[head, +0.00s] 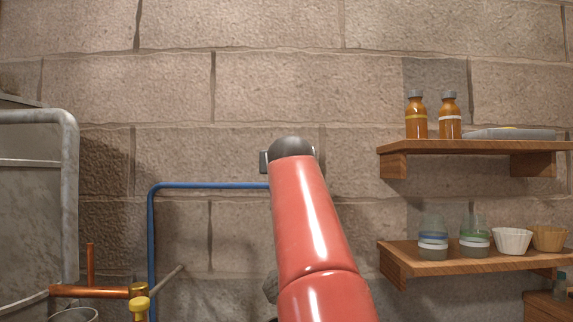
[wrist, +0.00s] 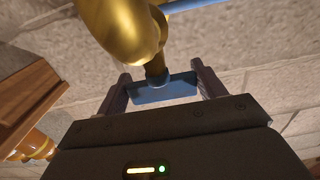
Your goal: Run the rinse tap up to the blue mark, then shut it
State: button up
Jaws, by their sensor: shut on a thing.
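In the wrist view my gripper (wrist: 163,82) is shut on a flat blue tap handle (wrist: 165,91), with one dark finger at each end of it. The handle sits on a short stem under a rounded brass tap body (wrist: 128,30). A blue pipe (wrist: 190,5) meets the brass at the top. In the head view my red arm hides the tap and my gripper; the blue pipe (head: 210,185) runs along the wall and passes behind the arm. I cannot see any water, vessel under the tap, or a blue level mark there.
At right, an upper shelf (head: 510,147) holds two amber bottles (head: 416,118). A lower shelf (head: 480,257) holds two banded flasks (head: 433,240) and two fluted cups (head: 512,241).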

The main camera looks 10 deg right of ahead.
jog(key=shift+r+y, duration=0.1)
jog(key=shift+y, duration=0.2)
jog(key=shift+d+n+y+p, duration=0.15)
jog(key=shift+n+y+p, duration=0.15)
jog(key=shift+n+y, duration=0.5)
jog(key=shift+d+n+y+p, duration=0.1)
jog(key=shift+n+y+p, duration=0.3)
jog(key=shift+y, duration=0.6)
jog(key=n+y, duration=0.2)
jog(key=n+g+y, duration=0.1)
jog(key=y, duration=0.2)
jog(key=shift+a+n, duration=0.15)
jog(key=shift+n, duration=0.25)
jog(key=shift+a+n+g+y, duration=0.1)
jog(key=shift+n+g+y, duration=0.85)
jog(key=shift+y, duration=0.85)
jog(key=shift+n, duration=0.35)
jog(key=o, duration=0.9)
jog(key=shift+a, duration=0.1)
